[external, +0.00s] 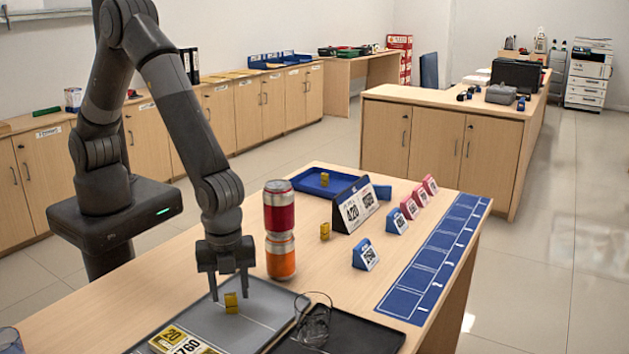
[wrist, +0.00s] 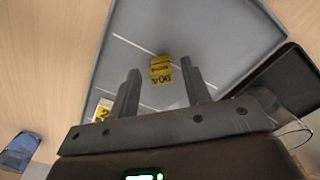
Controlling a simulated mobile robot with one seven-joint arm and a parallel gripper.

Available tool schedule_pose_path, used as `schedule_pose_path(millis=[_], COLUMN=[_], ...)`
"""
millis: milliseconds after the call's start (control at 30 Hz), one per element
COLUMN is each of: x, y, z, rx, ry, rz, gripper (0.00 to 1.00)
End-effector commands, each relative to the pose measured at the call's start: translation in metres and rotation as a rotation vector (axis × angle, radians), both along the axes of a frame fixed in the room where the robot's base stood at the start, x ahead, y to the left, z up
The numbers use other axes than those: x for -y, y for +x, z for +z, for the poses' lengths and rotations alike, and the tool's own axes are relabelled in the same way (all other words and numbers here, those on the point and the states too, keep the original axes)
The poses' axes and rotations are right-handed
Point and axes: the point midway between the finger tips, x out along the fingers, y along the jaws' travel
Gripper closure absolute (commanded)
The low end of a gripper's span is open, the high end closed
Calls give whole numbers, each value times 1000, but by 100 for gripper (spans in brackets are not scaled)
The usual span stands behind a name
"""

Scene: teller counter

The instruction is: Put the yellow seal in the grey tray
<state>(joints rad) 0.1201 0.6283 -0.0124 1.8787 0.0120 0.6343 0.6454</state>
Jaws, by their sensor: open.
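A small yellow seal (external: 231,304) stands on the grey tray (external: 262,312) at the front of the counter. In the wrist view the yellow seal (wrist: 161,69) shows dark lettering and lies on the bare grey tray (wrist: 215,20). My gripper (external: 229,290) is open, pointing down over the tray. Its fingertips (wrist: 160,80) are to either side of the seal in the wrist view, with nothing held between them. Similar yellow pieces stand on the counter (external: 325,231) and in the blue tray (external: 324,180).
Yellow and white number cards (external: 175,340) lie in the grey tray's front. Two stacked cans, red (external: 279,212) over orange (external: 281,262), stand close right of my gripper.

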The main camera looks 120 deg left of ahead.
Motion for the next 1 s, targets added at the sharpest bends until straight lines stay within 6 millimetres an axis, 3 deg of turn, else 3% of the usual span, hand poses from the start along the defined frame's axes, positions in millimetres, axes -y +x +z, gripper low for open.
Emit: schedule_pose_path(millis=[300,667,833,1000], x=[0,-2,-11,-25], y=[1,-3,-24,-62], z=[70,113,155,207], rx=[5,10,59,129], ry=[-1,0,-5,-16], rz=[0,12,83,194], gripper=[57,57,57,57])
